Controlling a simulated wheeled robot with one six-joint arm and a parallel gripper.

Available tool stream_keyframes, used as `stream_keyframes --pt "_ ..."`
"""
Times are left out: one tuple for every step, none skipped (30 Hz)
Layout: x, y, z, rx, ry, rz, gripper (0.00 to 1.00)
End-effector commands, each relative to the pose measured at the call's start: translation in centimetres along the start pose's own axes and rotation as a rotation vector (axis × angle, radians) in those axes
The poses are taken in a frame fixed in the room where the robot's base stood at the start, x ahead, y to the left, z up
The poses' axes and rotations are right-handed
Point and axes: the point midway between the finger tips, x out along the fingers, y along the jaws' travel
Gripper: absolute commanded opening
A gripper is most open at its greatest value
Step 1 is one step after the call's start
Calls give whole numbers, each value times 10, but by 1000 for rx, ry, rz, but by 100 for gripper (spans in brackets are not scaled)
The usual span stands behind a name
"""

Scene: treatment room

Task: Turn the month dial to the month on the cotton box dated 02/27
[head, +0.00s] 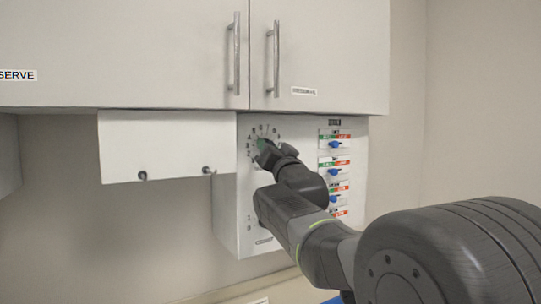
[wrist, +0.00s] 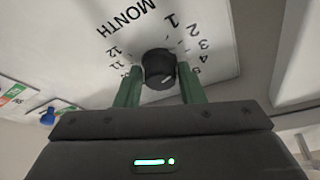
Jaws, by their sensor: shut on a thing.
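The month dial is a black round knob (wrist: 159,68) on a white panel, with a white pointer mark on its face. Numbers 1 to 5 run to its right and 11 and 12 to its left in the wrist view, beside the printed word MONTH (wrist: 126,17). The mark slants toward the right side of the knob; I cannot tell which number it meets. My gripper (wrist: 159,88) has its green fingers on either side of the knob and is shut on it. In the head view my gripper (head: 266,150) covers the knob. No cotton box dated 02/27 is in view.
The white panel (head: 229,215) carries a column of blue sliders (head: 335,144) with green and red labels to the right. A white box (head: 165,145) with two small knobs juts out on the left. Cabinet doors with metal handles (head: 236,55) hang above.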

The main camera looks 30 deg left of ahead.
Motion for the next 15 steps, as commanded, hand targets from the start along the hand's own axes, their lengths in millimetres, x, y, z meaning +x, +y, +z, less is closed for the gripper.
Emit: stream_keyframes --pt "0 0 0 4 0 1 12" --pt "0 0 0 5 0 2 12" --pt "0 0 0 5 0 2 12" --pt "0 0 0 4 0 2 12" --pt "0 0 0 4 0 2 12" --pt "0 0 0 4 0 2 12" --pt "0 0 0 4 0 2 12" --pt "0 0 0 3 0 2 12" --pt "0 0 0 3 0 1 39" --pt "0 0 0 3 0 1 45" --pt "0 0 0 3 0 1 51" --pt "0 0 0 3 0 1 57" --pt "0 0 0 3 0 1 57" --pt "0 0 0 3 0 1 57" --pt "0 0 0 2 0 1 57"
